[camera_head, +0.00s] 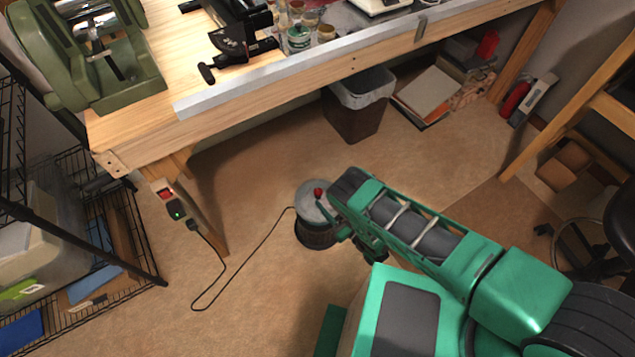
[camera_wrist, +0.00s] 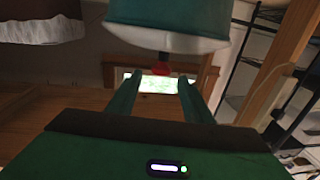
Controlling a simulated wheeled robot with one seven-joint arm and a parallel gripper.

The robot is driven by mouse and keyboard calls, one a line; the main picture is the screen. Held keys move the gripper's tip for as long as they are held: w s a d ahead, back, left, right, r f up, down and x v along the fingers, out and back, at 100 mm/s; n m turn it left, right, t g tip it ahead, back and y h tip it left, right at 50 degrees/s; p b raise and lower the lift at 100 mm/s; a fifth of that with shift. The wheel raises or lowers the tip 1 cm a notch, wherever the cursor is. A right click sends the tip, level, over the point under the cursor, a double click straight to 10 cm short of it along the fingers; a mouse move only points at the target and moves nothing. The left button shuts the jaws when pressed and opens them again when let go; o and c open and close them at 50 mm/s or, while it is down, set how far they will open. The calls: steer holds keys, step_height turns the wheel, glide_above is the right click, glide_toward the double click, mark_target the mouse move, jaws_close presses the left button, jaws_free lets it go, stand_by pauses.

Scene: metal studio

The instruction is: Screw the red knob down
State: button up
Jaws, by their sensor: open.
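The red knob (camera_head: 318,191) sticks up from the centre of a round grey lid on a dark cylindrical pot (camera_head: 317,236) on the floor. My gripper (camera_head: 329,218) is at the pot's right side in the head view, with its fingers toward the knob. In the wrist view, which looks upside down, the knob (camera_wrist: 161,69) hangs below the pale lid (camera_wrist: 165,40). It appears between the two spread fingertips of my gripper (camera_wrist: 172,76), nearer the left one. The fingers are open and hold nothing. I cannot tell whether the knob is within their reach.
A black cable (camera_head: 240,262) runs from the pot to a socket on the workbench leg. The wooden workbench (camera_head: 260,85) stands behind, with a bin (camera_head: 357,112) beneath it. A wire rack (camera_head: 85,215) is at left. Open floor lies between rack and pot.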

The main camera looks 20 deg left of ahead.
steer(key=x, duration=1)
steer(key=shift+a, duration=0.1)
steer(key=c, duration=1.1)
